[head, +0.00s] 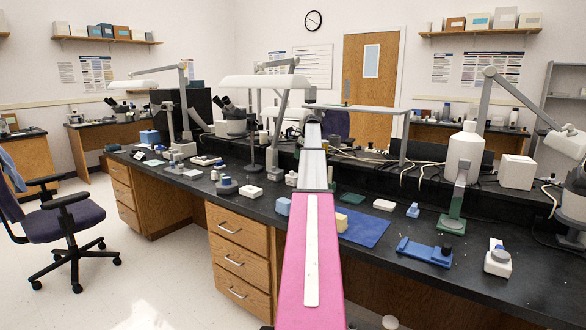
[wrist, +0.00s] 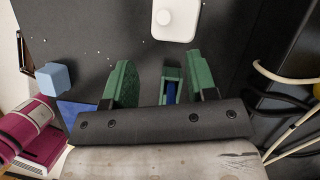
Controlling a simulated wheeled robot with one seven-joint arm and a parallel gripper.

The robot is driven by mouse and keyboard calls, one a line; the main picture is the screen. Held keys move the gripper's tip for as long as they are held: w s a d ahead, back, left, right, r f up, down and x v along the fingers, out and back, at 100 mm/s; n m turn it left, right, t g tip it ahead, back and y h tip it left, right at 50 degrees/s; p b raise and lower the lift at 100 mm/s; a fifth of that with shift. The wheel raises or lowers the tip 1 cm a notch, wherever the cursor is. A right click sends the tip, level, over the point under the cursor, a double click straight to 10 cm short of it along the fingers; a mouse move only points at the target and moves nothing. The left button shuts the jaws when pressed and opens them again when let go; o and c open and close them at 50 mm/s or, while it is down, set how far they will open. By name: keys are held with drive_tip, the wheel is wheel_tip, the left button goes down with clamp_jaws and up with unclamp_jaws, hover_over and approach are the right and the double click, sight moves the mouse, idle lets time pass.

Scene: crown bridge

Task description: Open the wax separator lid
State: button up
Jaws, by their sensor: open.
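My gripper (wrist: 160,78) is open in the wrist view, its two green-padded fingers well apart over the dark bench top. Between the fingers shows a small green part with a blue middle (wrist: 171,86); I cannot tell whether it is the wax separator. Beyond the fingertips lies a white, rounded block with a round knob on top (wrist: 177,18), apart from the gripper. It seems to be the white block in the head view (head: 250,191). I cannot identify the wax separator lid for certain. In the head view my pink arm hides the gripper.
A blue cube (wrist: 53,77) sits left in the wrist view, and also shows in the head view (head: 283,206). A blue mat (head: 367,232) lies right of my arm. Lamps, a microscope (head: 232,118) and cables (wrist: 287,78) crowd the bench's far side.

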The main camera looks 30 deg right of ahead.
sight(292, 171)
drive_tip(key=x, duration=1.1)
drive_tip(key=shift+w+d+r, duration=0.1)
drive_tip(key=shift+w+d, duration=0.05)
drive_tip(key=shift+w, duration=0.2)
clamp_jaws()
